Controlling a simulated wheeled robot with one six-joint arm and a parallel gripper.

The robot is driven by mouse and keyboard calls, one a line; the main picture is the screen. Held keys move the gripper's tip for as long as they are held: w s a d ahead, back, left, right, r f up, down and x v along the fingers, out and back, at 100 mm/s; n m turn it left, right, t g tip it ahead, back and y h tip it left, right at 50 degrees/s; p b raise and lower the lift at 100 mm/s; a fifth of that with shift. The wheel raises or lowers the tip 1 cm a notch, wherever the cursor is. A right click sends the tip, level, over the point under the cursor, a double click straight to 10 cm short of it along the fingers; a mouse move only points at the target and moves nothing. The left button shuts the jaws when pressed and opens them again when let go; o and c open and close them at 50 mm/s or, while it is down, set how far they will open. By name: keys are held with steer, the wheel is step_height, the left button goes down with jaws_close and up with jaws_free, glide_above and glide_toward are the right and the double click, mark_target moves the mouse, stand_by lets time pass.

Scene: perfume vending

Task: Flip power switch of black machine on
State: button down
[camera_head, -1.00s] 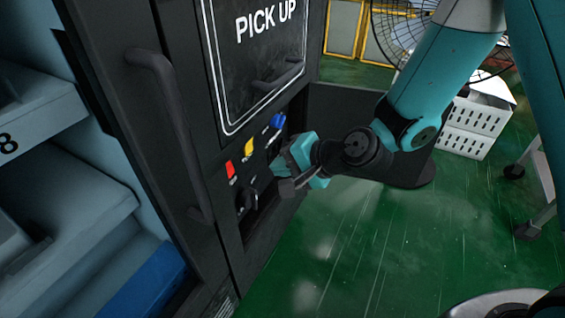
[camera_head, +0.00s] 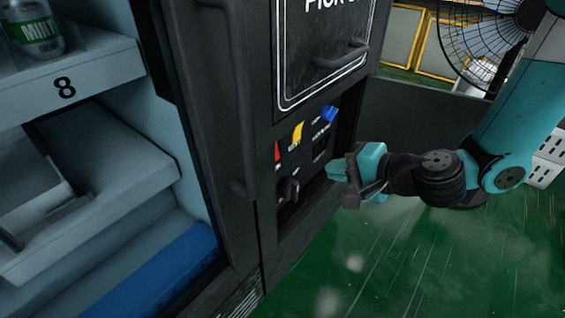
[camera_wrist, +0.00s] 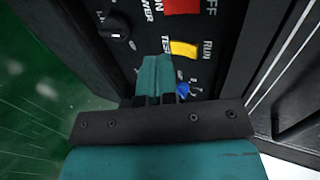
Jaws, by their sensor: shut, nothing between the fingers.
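The black machine (camera_head: 235,95) has a low control panel with a red switch (camera_head: 277,152), a yellow switch (camera_head: 297,132) and a blue switch (camera_head: 330,113). In the wrist view the red switch (camera_wrist: 184,5) lies at the top edge, beside the words POWER, ON and OFF. Which way it is tipped I cannot tell. The yellow switch (camera_wrist: 183,49) sits by TEST and RUN. My gripper (camera_head: 334,172) is shut and empty in front of the panel, right of and slightly below the red switch. In the wrist view its fingertips (camera_wrist: 156,58) partly cover the panel.
A black knob (camera_head: 289,190) sticks out low on the panel; it also shows in the wrist view (camera_wrist: 115,28). A long door handle (camera_head: 240,110) stands left of the panel. The PICK UP hatch (camera_head: 325,45) is above. Green floor (camera_head: 400,270) is open at right.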

steer(key=r+b+x, duration=0.1)
steer(key=x, duration=1.3)
steer(key=shift+a, duration=0.2)
steer(key=shift+w+r, duration=0.1)
steer(key=shift+r, duration=0.05)
